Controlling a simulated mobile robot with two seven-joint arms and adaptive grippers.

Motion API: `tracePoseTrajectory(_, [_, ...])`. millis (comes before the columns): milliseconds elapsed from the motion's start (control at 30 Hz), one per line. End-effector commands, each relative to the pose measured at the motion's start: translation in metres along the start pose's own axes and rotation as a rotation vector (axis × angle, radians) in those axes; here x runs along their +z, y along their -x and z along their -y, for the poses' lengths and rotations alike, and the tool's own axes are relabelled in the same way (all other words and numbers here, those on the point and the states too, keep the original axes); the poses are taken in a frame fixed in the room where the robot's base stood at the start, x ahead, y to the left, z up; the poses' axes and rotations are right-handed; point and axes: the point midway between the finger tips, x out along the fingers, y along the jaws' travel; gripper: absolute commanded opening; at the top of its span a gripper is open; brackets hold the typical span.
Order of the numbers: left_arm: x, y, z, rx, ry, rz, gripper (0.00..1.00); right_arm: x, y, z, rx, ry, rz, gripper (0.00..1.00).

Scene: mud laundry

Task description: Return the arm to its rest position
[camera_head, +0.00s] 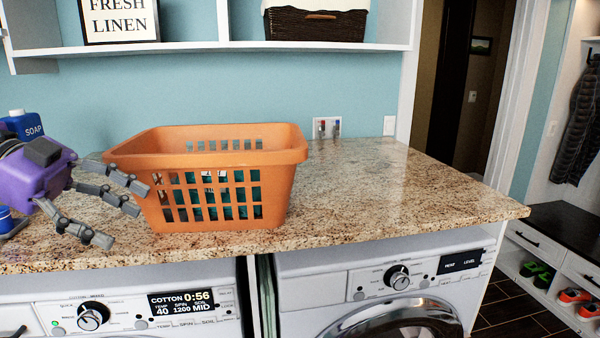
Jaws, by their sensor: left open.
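My left gripper (122,216) comes in from the left edge, a purple body with grey jointed fingers. It is open and empty, its fingers spread above the granite counter. The upper fingers reach up to the left side of the orange laundry basket (285,157); I cannot tell whether they touch it. The basket stands upright on the counter, with dark teal cloth showing through its slots. My right gripper is not in view.
A blue soap bottle (24,124) stands behind my left gripper. The granite counter (400,190) is clear to the right of the basket. Two front-loading machines (400,285) are under it. A shelf (225,46) hangs above. A doorway opens at the right.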

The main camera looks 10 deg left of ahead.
Motion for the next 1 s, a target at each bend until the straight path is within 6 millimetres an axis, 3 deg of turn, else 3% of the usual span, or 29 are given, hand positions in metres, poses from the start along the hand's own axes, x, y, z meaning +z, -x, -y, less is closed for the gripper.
tracePoseTrajectory(33, [0.028, -0.019, -0.001, -0.059, 0.013, -0.096, 0.64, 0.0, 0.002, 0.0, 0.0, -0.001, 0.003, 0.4])
tracePoseTrajectory(267, [0.136, -0.089, -0.011, -0.437, 0.084, -0.337, 0.64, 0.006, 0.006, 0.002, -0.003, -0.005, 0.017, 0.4])
tracePoseTrajectory(467, [0.235, -0.148, -0.059, -0.787, 0.257, -0.336, 0.64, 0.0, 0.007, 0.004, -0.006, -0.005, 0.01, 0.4])
tracePoseTrajectory(600, [0.297, -0.195, -0.117, -0.98, 0.431, -0.228, 0.64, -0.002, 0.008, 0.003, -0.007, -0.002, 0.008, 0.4])
tracePoseTrajectory(733, [0.34, -0.246, -0.187, -1.09, 0.617, -0.075, 0.64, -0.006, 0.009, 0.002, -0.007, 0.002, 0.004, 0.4])
tracePoseTrajectory(833, [0.357, -0.288, -0.246, -1.118, 0.767, 0.055, 0.64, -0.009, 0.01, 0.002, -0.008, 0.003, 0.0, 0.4])
tracePoseTrajectory(1000, [0.358, -0.35, -0.326, -1.077, 0.97, 0.229, 0.64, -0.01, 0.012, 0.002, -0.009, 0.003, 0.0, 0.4])
